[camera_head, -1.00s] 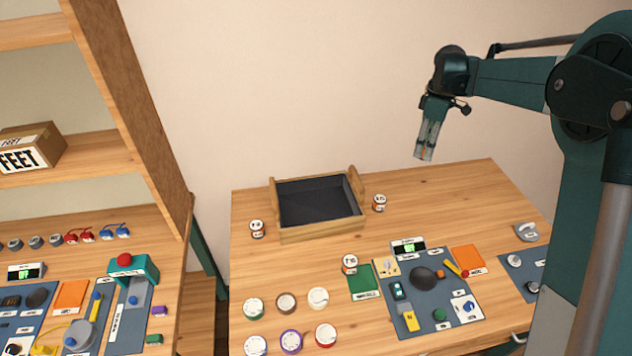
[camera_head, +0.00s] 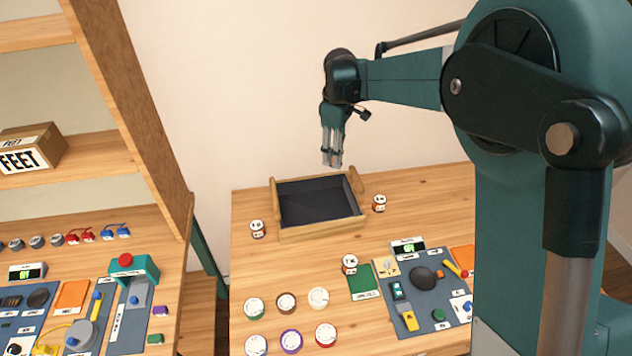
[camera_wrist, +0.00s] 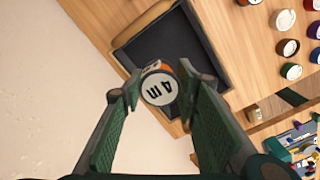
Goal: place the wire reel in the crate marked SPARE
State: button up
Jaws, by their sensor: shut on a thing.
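My gripper (camera_head: 333,164) is above the far right part of the crate in the head view. In the wrist view my gripper (camera_wrist: 160,86) is shut on a small round wire reel (camera_wrist: 158,89), with a white face marked "4 m" and an orange side. The reel is hardly visible between the fingers in the head view. The crate (camera_head: 322,231) is wooden with a dark inside and raised end handles. It looks empty and stands at the back of the table; the wrist view shows it (camera_wrist: 146,23) behind the reel. I cannot read a SPARE marking.
Small labelled round pieces stand left (camera_head: 257,229) and right (camera_head: 379,203) of the crate, and one in front (camera_head: 349,264). Several coloured round pieces (camera_head: 290,302) stand at the table's front left. A dark mat with parts (camera_head: 425,300) lies front right. Shelves (camera_head: 130,100) rise at left.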

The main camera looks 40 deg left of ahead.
jog(key=s+a, duration=0.4)
jog(key=s, duration=0.2)
send_over(316, 210)
notch_tip(316, 210, down, 10)
jog(key=shift+f, duration=0.5)
jog(key=shift+f, duration=3.15)
jog(key=shift+f+b, duration=0.4)
jog(key=shift+f, duration=1.45)
jog(key=shift+f, duration=0.1)
